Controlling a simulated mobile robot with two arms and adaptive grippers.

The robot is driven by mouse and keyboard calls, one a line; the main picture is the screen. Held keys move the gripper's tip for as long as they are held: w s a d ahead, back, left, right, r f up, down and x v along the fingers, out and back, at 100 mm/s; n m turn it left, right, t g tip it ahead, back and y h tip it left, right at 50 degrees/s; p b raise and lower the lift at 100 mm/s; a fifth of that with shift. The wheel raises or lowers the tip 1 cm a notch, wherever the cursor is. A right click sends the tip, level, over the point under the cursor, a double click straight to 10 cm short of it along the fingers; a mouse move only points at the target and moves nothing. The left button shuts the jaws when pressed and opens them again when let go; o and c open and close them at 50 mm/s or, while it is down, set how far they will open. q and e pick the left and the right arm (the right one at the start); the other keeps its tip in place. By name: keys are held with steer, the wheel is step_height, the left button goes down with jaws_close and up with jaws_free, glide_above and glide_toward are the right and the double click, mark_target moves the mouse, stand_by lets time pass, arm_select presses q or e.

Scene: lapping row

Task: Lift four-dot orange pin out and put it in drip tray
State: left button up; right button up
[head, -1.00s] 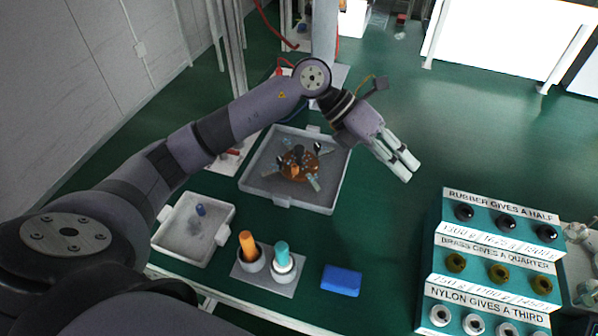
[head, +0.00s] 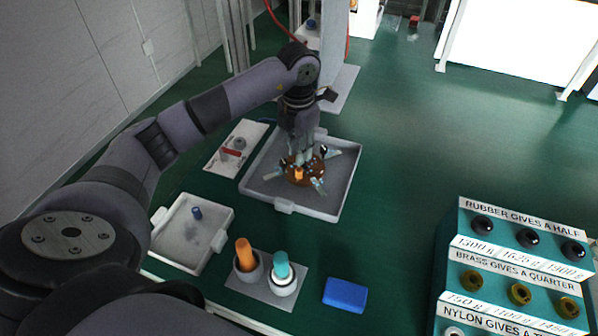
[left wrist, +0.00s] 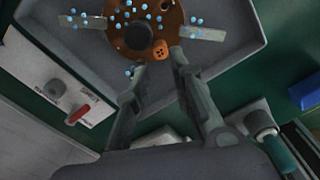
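The orange pin (left wrist: 160,50), with dark dots on its end, stands at the edge of the round copper-brown plate (left wrist: 174,17). In the head view the orange pin (head: 298,174) shows just below my left fingers. My left gripper (head: 302,160) points down over the plate. In the left wrist view its fingers (left wrist: 161,63) are apart, with the pin just beyond and between the tips, not gripped. A small grey tray (head: 165,245) and a larger grey tray (head: 333,198) are in view; I cannot tell which is called the drip tray. My right gripper is not in view.
The larger tray surrounds the plate. A blue pin (head: 197,213) is in the small tray. Orange (head: 244,252) and teal (head: 281,265) handled tools stand in front, beside a blue block (head: 345,294). A labelled rack (head: 520,240) stands right. A white board (head: 225,163) lies behind.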

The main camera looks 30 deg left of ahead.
mark_target(299, 170)
arm_select(q)
step_height(299, 170, down, 7)
steer(key=shift+f+p, duration=0.15)
steer(key=shift+p, duration=0.4)
steer(key=shift+c, duration=0.2)
jaws_close()
